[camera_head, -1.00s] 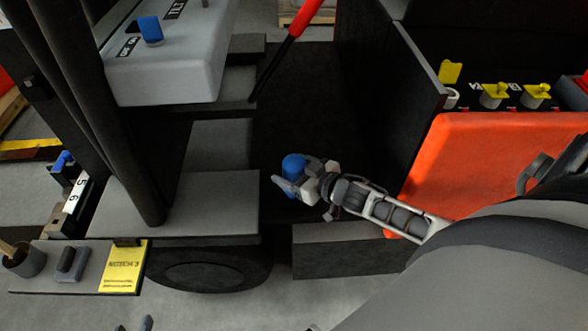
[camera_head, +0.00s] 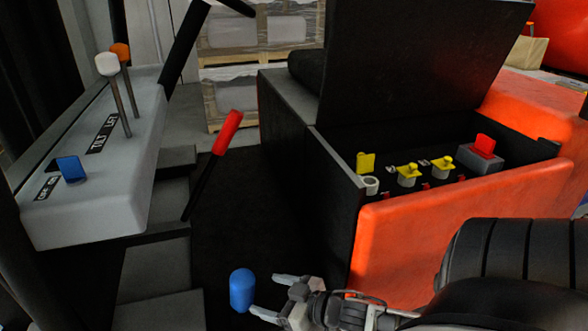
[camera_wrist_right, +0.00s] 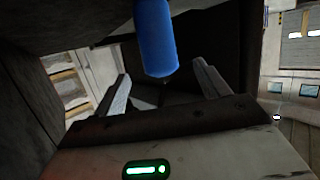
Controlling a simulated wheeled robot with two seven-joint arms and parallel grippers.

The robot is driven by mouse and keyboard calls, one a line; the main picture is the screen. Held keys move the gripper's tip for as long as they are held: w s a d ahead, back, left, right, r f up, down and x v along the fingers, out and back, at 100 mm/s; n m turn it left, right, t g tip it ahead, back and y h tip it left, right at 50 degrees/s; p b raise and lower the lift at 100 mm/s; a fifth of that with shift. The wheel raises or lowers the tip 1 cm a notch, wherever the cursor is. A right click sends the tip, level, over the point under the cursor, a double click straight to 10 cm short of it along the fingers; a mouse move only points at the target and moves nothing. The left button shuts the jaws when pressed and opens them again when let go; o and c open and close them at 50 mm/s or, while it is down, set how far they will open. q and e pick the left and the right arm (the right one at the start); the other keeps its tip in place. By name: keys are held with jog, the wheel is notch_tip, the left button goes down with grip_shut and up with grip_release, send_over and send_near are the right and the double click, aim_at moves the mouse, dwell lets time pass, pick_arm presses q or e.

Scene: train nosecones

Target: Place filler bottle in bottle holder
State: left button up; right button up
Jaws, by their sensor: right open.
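The bottle is just off the fingertips in this view. What the bottle rests on is hidden or too dark to tell. I cannot make out a bottle holder. My left gripper is out of view.
An open orange compartment (camera_head: 430,245) with yellow caps (camera_head: 408,170) and a red knob (camera_head: 484,145) stands right. A grey control console (camera_head: 95,190) with levers is left. A red-handled lever (camera_head: 228,132) rises between them. Wrapped pallets (camera_head: 260,60) stand behind.

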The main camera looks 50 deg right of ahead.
jog(key=v, duration=0.5)
jog(key=shift+s+d+r, duration=0.1)
jog(key=shift+s, duration=0.1)
dwell(0.3)
jog(key=s+a+r+g+h, duration=0.2)
jog(key=s+a+g, duration=0.25)
jog(key=a, duration=0.25)
jog(key=s+a+r+g+h, duration=0.1)
jog(key=s+a+r+g, duration=0.25)
jog(key=a+g, duration=0.25)
jog(key=w+a+f+t+y+p, duration=0.1)
jog(key=w+a+f+t+y, duration=0.2)
jog(key=w+a+t, duration=0.2)
jog(key=shift+w+a+t+p, duration=0.25)
jog(key=shift+a+t+p, duration=0.1)
jog(key=shift+a+t, duration=0.6)
